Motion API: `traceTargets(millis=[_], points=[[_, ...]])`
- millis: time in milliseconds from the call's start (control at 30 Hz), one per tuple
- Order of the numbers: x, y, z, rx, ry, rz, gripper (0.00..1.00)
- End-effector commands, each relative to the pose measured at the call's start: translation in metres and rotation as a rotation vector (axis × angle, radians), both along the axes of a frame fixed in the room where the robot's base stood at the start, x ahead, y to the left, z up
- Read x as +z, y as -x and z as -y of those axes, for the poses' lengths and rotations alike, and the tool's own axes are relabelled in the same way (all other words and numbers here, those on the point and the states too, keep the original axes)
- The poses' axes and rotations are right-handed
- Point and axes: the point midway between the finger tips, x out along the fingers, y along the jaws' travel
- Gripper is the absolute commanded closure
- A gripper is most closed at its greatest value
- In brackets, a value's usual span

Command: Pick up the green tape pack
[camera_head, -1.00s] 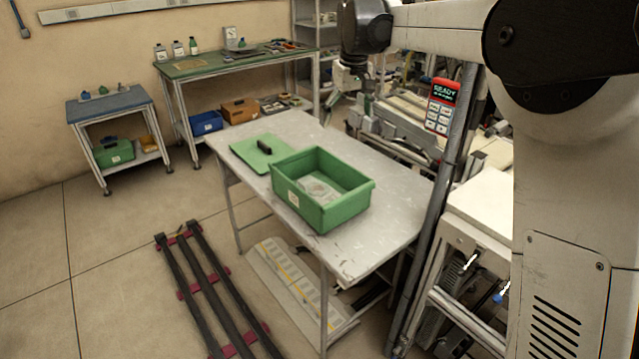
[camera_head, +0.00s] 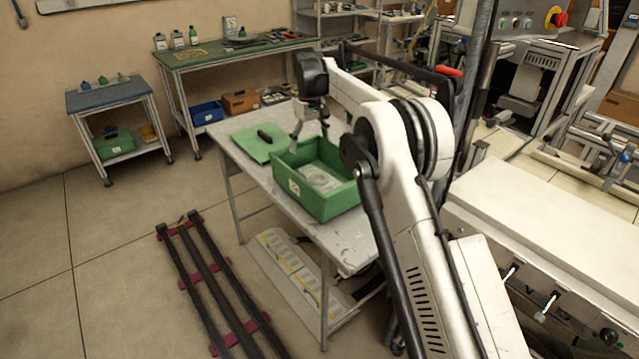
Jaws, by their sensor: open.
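My gripper (camera_head: 310,138) hangs from my arm over the back left part of the green bin, with its fingers apart and nothing seen between them. The green bin (camera_head: 322,207) stands on the grey table and holds a pale, clear-looking pack (camera_head: 322,178) on its floor. A flat green sheet (camera_head: 248,146) lies on the table left of the bin, with a small black object (camera_head: 265,136) on it. I cannot tell for sure which thing is the green tape pack. My arm hides part of the bin's right side and the table there.
The grey table (camera_head: 240,170) has bare room in front of the sheet and bin. A green-topped bench (camera_head: 195,62) and a small blue-topped stand (camera_head: 110,95) are behind left. Dark rails (camera_head: 205,280) lie on the floor. A white machine top (camera_head: 560,220) is at right.

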Motion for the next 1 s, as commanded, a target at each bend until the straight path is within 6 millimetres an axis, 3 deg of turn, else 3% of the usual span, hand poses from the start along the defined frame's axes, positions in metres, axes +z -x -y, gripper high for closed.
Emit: traceTargets(millis=[300, 667, 1000], points=[[-0.055, 0.0, 0.0, -0.001, -0.001, 0.001, 0.11], [-0.076, 0.001, 0.0, -0.001, -0.001, 0.001, 0.11], [-0.117, 0.003, -0.001, -0.001, -0.001, 0.001, 0.11]])
